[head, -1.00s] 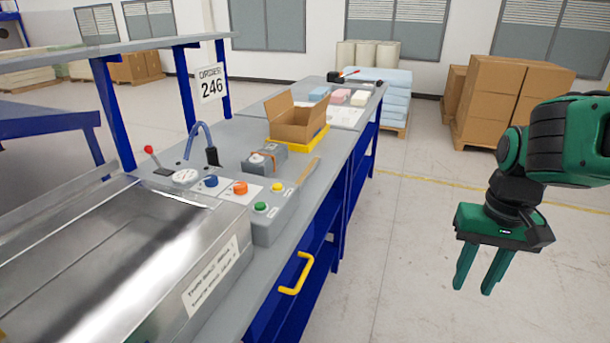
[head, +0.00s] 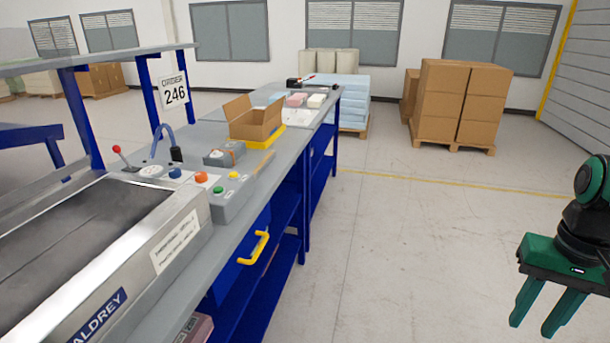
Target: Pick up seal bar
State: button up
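No part is clearly marked as the seal bar. A thin tan strip (head: 264,163) lies on the bench beside a small grey block with an orange band (head: 224,154); I cannot tell whether either is the seal bar. A metal machine with a dark top (head: 85,235) stands at the near left of the bench. My gripper (head: 536,322) is at the lower right, over the floor and well away from the bench. Its two green fingers point down, apart, with nothing between them.
The grey bench (head: 262,183) carries a control box with coloured buttons (head: 232,196), an open cardboard box (head: 255,120) on a yellow tray, and foam pieces at the far end. A yellow handle (head: 254,248) juts from its front. Stacked cartons (head: 458,105) stand behind; the floor between is clear.

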aim_at(264, 163)
jog(key=z, duration=0.25)
jog(key=k, duration=0.55)
jog(key=z, duration=0.45)
jog(key=i, duration=1.05)
jog(key=u, duration=0.4)
jog(key=i, duration=1)
jog(key=u, duration=1.1)
jog(key=i, duration=0.65)
jog(key=u, duration=0.4)
